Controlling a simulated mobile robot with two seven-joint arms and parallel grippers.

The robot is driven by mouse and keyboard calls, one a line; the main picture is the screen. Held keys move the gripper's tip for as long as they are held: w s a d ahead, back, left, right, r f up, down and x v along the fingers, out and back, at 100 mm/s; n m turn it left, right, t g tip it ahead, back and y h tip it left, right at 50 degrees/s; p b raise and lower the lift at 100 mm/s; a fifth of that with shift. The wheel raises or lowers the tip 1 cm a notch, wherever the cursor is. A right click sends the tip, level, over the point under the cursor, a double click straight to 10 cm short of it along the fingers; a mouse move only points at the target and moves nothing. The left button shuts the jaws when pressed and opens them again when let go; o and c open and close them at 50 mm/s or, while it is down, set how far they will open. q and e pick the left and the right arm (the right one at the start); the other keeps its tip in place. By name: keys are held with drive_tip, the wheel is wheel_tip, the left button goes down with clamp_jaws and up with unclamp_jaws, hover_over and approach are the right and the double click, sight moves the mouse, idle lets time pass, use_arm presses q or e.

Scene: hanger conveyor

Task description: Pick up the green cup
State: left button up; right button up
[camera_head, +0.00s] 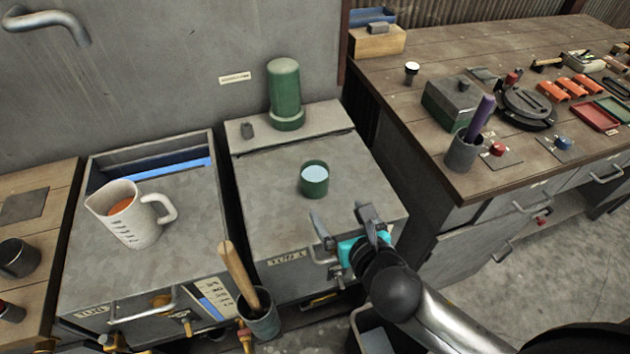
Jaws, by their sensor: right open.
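The green cup (314,182) stands upright on the grey metal cabinet top (352,190) in the middle, with something pale blue showing inside its rim. My right gripper (342,224) is open and empty. Its arm comes in from the lower right, and its fingers are over the front edge of the cabinet, below and right of the cup in the picture, apart from it. My left gripper is not in view.
A green cylinder (285,92) stands behind the cup. A white measuring jug (132,216) stands on the left cabinet. A pot with a wooden handle (259,318) is below the front edge. A wooden workbench (400,110) with tools is at right.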

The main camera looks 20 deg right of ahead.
sight(320, 189)
drive_tip(key=shift+w+f+n, duration=0.1)
drive_tip(key=shift+w+n, duration=0.15)
drive_tip(key=shift+n, duration=0.05)
drive_tip(key=b+x, duration=0.2)
drive_tip(key=x, duration=0.7)
drive_tip(key=shift+w+a+f, duration=0.1)
drive_tip(key=shift+w, duration=0.15)
drive_tip(key=shift+b+x, duration=1)
drive_tip(key=shift+x, duration=1.55)
drive_tip(key=shift+a, duration=0.1)
drive_tip(key=c, duration=1.3)
drive_tip(key=shift+c, duration=0.7)
